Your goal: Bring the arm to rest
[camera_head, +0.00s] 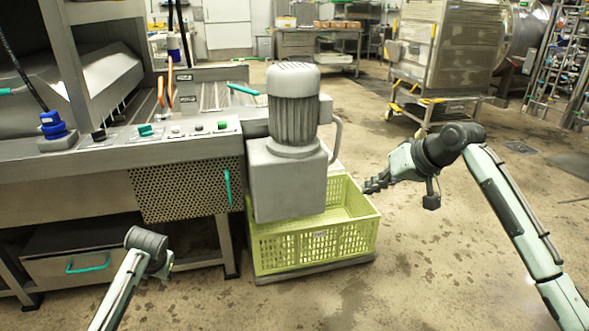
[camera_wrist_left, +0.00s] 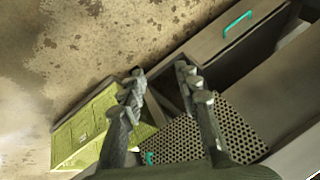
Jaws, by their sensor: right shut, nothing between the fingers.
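My right arm comes in from the right in the head view. Its gripper (camera_head: 376,185) is shut with nothing between the fingers, just right of the yellow-green crate (camera_head: 315,245). My left arm shows at the lower left of the head view, but its gripper cannot be made out there. In the left wrist view my left gripper (camera_wrist_left: 160,75) has its two fingers apart, with nothing seen held between them. The crate (camera_wrist_left: 85,130) and a perforated panel (camera_wrist_left: 190,140) lie beyond its fingers.
A steel machine bench (camera_head: 120,150) with buttons stands at the left. A grey motor unit (camera_head: 290,180) stands by the crate. A drawer (camera_head: 85,265) with a teal handle is below the bench. A wheeled rack (camera_head: 440,55) stands at the back right. The middle floor is clear.

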